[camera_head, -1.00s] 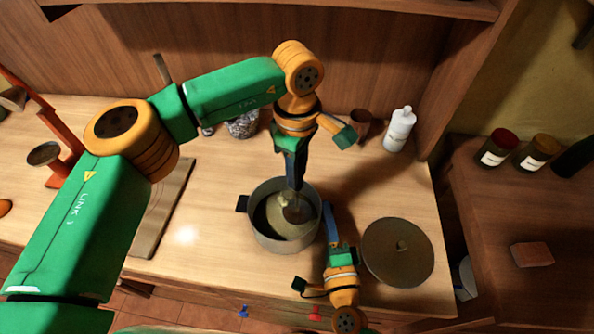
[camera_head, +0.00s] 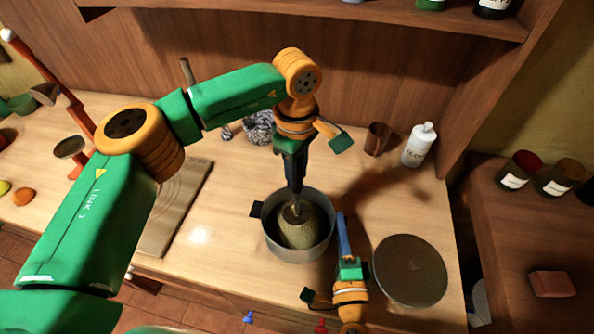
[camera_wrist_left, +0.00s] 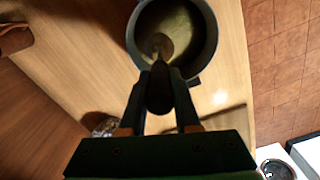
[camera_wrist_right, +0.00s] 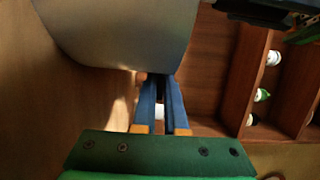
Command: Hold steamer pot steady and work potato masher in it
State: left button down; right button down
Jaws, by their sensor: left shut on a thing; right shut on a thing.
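The grey steamer pot (camera_head: 270,240) stands upright on the counter, its dark left handle (camera_head: 256,209) free. Inside is a yellowish-brown mass (camera_head: 300,232). My left gripper (camera_head: 296,184) is above the pot, shut on the dark handle of the potato masher (camera_wrist_left: 160,90), which points down into the pot. The masher's lower end (camera_head: 296,212) is inside the pot; its head is hard to make out. My right gripper (camera_head: 342,222) is shut at the pot's right side, where the right handle is hidden. The pot wall (camera_wrist_right: 120,35) fills the upper left of the right wrist view.
A round lid (camera_head: 410,270) lies right of my right gripper. A white bottle (camera_head: 418,146) and a brown cup (camera_head: 377,139) stand at the back. A cutting board (camera_head: 180,215) lies left of the pot. Bare counter lies between board and pot.

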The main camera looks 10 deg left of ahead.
pick_arm(q)
jog(key=shift+f, duration=0.95)
jog(key=shift+r, duration=0.1)
jog(key=shift+r, duration=0.95)
jog(key=shift+f, duration=0.1)
